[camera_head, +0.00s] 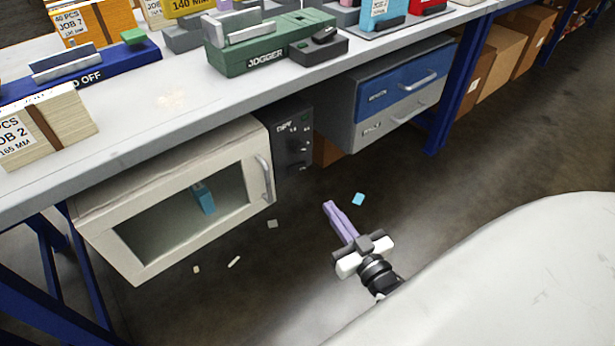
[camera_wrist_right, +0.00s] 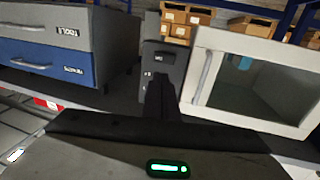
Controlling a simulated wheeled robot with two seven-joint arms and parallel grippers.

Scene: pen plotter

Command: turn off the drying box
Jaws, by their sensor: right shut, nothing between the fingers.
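The drying box (camera_head: 255,140) is a cream cabinet under the bench, with a glass door and a bar handle; its door looks closed. Its dark grey control panel (camera_head: 291,140) with small controls and lettering is on its right side. The state of the controls is too small to read. In the right wrist view, which looks upside down, the panel (camera_wrist_right: 165,62) is near the middle and the drying box (camera_wrist_right: 222,45) right of it. My right gripper (camera_head: 328,206) has its lavender fingers together, empty, in front of and below the panel, apart from it. My left gripper is out of view.
A blue and grey drawer unit (camera_head: 395,95) hangs right of the panel, with a brown box (camera_head: 326,150) between. The bench top (camera_head: 160,105) overhangs the panel. A blue bench leg (camera_head: 455,90) stands farther right. Small scraps lie on the otherwise clear floor.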

